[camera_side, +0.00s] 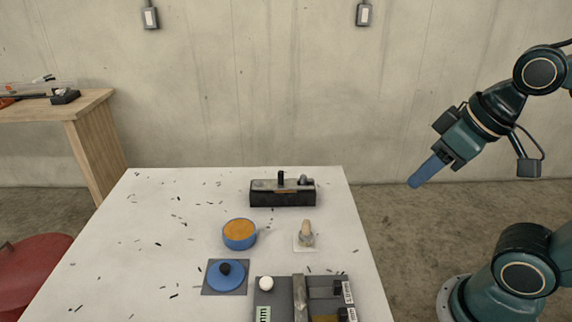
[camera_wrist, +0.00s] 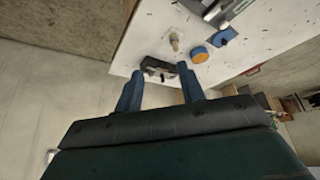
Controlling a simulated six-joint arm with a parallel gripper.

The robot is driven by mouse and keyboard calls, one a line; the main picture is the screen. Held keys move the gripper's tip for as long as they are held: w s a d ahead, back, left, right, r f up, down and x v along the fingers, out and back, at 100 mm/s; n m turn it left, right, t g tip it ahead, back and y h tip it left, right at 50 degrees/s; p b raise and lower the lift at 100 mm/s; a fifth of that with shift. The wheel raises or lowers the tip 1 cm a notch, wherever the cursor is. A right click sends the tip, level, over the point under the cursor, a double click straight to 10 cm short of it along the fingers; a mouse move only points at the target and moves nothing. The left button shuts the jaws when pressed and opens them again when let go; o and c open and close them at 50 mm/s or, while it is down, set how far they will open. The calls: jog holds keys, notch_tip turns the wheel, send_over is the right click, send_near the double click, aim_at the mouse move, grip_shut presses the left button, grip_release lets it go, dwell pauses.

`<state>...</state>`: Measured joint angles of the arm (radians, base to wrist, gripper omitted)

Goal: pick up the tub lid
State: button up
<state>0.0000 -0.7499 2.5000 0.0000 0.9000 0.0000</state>
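The tub lid (camera_side: 222,282) is a blue disc with a black knob, lying on a grey square mat (camera_side: 242,290) on the white table. The blue tub (camera_side: 239,243) with orange contents stands just behind it. In the wrist view the lid (camera_wrist: 228,36) shows small beside the tub (camera_wrist: 199,55). My gripper (camera_side: 422,180) is raised to the right of the table, well away from the lid. In the wrist view the blue fingers of my gripper (camera_wrist: 160,69) are spread apart with nothing held between them.
A dark block-like tool (camera_side: 283,197) lies at the table's back. A wooden-handled item (camera_side: 306,232) stands on a pale pad right of the tub. A grey tray (camera_side: 318,285) with a white ball (camera_side: 266,283) is at front right. Small dark shavings litter the table's left side.

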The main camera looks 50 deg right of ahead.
jog(key=shift+o, duration=0.7)
jog(key=shift+w, duration=0.1)
jog(key=w+a+f+n+g+y, duration=0.1)
jog(key=w+a+n, duration=0.3)
jog(key=w, duration=0.4)
jog(key=w+a+n+g+y, duration=0.1)
jog(key=w+a+n, duration=0.35)
jog(key=w, duration=0.35)
jog(key=w+a+f+n+g+y, duration=0.2)
jog(key=w+a+f+n, duration=0.5)
jog(key=w+a+f, duration=0.2)
notch_tip(320, 180, down, 2)
jog(key=shift+w+g+y, duration=0.3)
jog(key=shift+w+g, duration=0.1)
jog(key=shift+w, duration=0.25)
jog(key=shift+a, duration=0.1)
send_near(225, 271)
jog(key=shift+w+a+f, duration=0.2)
jog(key=shift+w+f, duration=0.1)
jog(key=shift+f, duration=0.4)
jog(key=shift+w+a+f, duration=0.2)
jog(key=shift+w+f, duration=0.15)
jog(key=shift+f, duration=0.35)
